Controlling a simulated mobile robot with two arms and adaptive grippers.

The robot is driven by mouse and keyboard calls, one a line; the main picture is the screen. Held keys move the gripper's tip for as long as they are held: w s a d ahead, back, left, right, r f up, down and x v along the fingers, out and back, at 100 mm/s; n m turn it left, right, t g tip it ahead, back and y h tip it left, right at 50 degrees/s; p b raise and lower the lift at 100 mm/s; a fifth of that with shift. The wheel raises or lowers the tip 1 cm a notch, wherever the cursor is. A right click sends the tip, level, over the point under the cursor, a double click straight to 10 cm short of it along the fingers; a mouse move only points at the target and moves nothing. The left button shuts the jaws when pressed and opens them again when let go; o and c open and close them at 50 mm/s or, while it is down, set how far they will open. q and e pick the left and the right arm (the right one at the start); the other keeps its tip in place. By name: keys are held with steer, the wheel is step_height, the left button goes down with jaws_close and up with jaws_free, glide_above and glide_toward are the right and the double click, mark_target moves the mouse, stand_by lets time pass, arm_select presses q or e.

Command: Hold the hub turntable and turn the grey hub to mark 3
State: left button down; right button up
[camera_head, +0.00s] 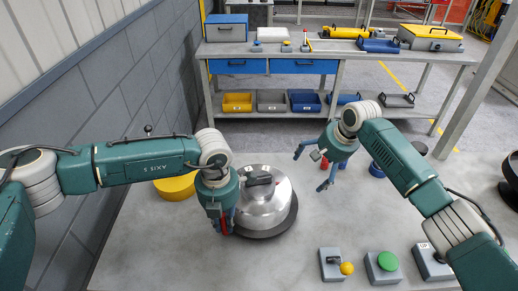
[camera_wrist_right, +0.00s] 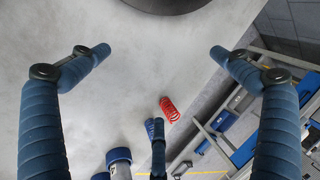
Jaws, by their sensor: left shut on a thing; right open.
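The grey hub (camera_head: 264,208) is a shiny metal dome with a dark grip piece on top. It sits on a dark round turntable (camera_head: 272,233) on the bench; a dark rim also shows at the top of the right wrist view (camera_wrist_right: 178,4). My left gripper (camera_head: 224,226) is at the left side of the hub, shut on a small red part (camera_head: 224,224) that the fingers mostly hide. My right gripper (camera_head: 312,169) is open and empty, to the right of the hub and apart from it. The number marks cannot be made out.
A yellow round container (camera_head: 175,187) stands left of the hub, behind my left arm. A red spring (camera_wrist_right: 168,108) and blue parts (camera_wrist_right: 118,155) lie beyond my right gripper.

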mark_target(259, 179)
steer(key=s+a+r+n, duration=0.1)
steer(key=a+r, duration=0.1)
steer(key=a, duration=0.2)
steer(key=s+a+r+n+g, duration=0.1)
steer(key=a+r+n, duration=0.1)
steer(key=a+r, duration=0.1)
steer(key=s+a+r+n+g, duration=0.1)
steer(key=a+r, duration=0.2)
steer(key=a, duration=0.3)
steer(key=shift+s+r+n, duration=0.15)
steer(key=shift+s+n, duration=0.05)
steer(key=shift+n, duration=0.1)
steer(key=s+a+r+n+g+h, duration=0.1)
steer(key=s+a+r+n+h, duration=0.2)
steer(key=s+a+r, duration=0.25)
steer(key=f, duration=1)
steer(key=shift+w+d+f, duration=0.1)
steer(key=shift+w+f, duration=0.3)
